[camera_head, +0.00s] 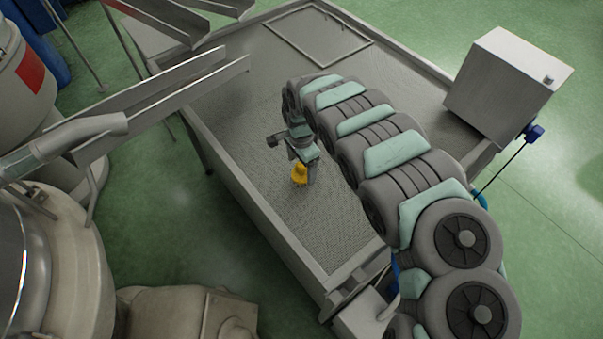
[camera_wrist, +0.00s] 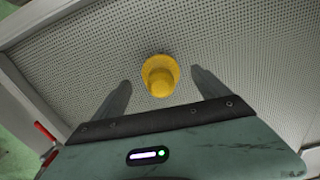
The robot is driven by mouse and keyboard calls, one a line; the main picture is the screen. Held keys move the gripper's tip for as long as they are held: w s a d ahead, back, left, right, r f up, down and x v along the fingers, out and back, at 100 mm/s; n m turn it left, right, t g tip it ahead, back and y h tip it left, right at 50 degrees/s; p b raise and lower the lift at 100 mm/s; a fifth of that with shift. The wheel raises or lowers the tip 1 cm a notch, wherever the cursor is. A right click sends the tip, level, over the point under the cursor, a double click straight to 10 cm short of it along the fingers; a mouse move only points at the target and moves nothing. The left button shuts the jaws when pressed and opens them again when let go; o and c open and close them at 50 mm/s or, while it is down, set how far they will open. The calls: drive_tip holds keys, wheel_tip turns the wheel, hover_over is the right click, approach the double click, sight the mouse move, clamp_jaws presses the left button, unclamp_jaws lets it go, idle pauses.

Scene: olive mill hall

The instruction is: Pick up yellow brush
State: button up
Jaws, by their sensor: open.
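The yellow brush (camera_head: 299,175) stands on the perforated metal surface of a large steel table (camera_head: 335,215). In the wrist view the brush (camera_wrist: 160,76) appears from above as a round yellow shape with a narrower upper part. My gripper (camera_wrist: 158,88) is open, with one finger on each side of the brush in the picture and visible gaps to both. In the head view my gripper (camera_head: 311,172) is right beside the brush and partly overlaps it. I cannot tell the exact height of the fingers against the brush.
The table has a raised metal rim (camera_head: 245,205). A metal box (camera_head: 507,85) stands at its right edge, and a rectangular frame (camera_head: 318,40) lies in the surface at the far end. Metal chutes (camera_head: 165,100) reach over the left edge. The perforated surface around the brush is clear.

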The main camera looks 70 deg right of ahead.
drive_tip(key=shift+d+f, duration=0.1)
drive_tip(key=shift+f, duration=1.45)
drive_tip(key=c, duration=1.6)
drive_tip(key=shift+r, duration=0.15)
wheel_tip(320, 180, up, 20)
drive_tip(key=p, duration=0.3)
